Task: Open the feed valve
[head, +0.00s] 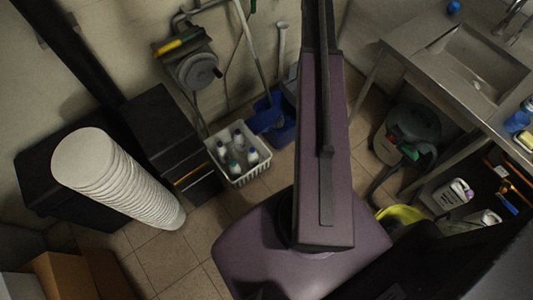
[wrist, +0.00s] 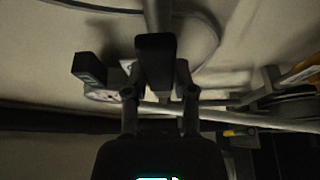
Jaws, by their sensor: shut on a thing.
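In the wrist view, my gripper (wrist: 157,88) has its two dark fingers closed around a dark block-shaped handle (wrist: 155,52). The handle sits in line with a grey vertical pipe (wrist: 157,14) and looks like the feed valve's lever. The fingers hide its lower part, and the picture is too dark to tell its exact angle. A second dark block (wrist: 90,68) stands apart, left of the fingers. In the head view, my purple arm rises to the top edge; the gripper and the valve do not show there.
A curved hose (wrist: 213,35) and a horizontal pipe (wrist: 230,122) run close to the gripper. In the head view, a white crate of bottles (head: 238,181), a blue bucket (head: 268,118), a tall stack of white lids (head: 120,178) and a steel sink (head: 480,62) surround my arm.

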